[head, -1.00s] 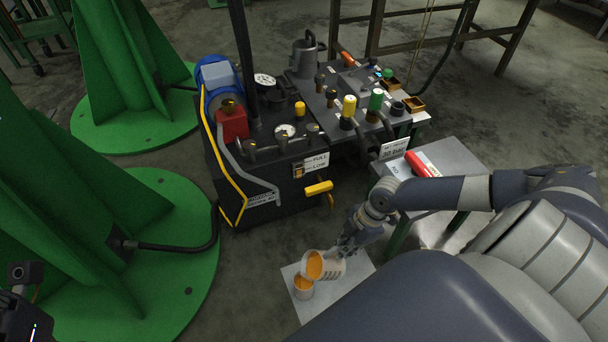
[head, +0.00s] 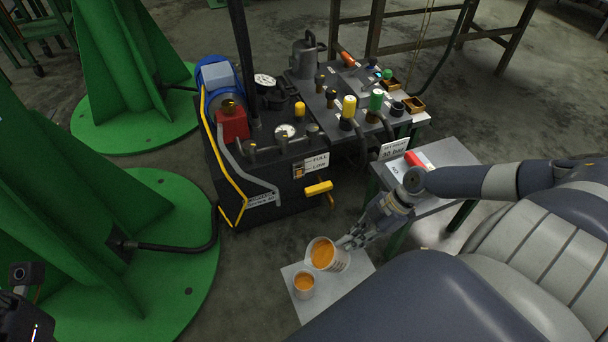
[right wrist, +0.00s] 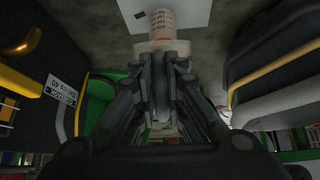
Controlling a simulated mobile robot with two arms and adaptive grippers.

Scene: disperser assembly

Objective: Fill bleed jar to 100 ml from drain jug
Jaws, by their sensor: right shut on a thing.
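The drain jug (head: 338,263) is a pale, printed vessel with orange liquid inside. My right gripper (head: 350,242) is shut on its right side and holds it tilted, mouth toward the camera. The smaller bleed jar (head: 304,292) stands upright on a white sheet (head: 292,271), just left of and below the jug, with orange liquid in it. The two look apart. The jar's level against any mark is too small to read. In the right wrist view my fingers (right wrist: 162,62) close on a pale part, with a printed cylindrical surface beyond. My left arm's dark end (head: 22,312) shows at the lower left edge; its fingers cannot be made out.
A black hydraulic unit (head: 265,180) with gauges, valves and a yellow handle (head: 319,188) stands behind the sheet. A grey side table (head: 440,160) with a red and white item (head: 418,159) is at right, near my right arm. Green bases (head: 150,270) fill the left.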

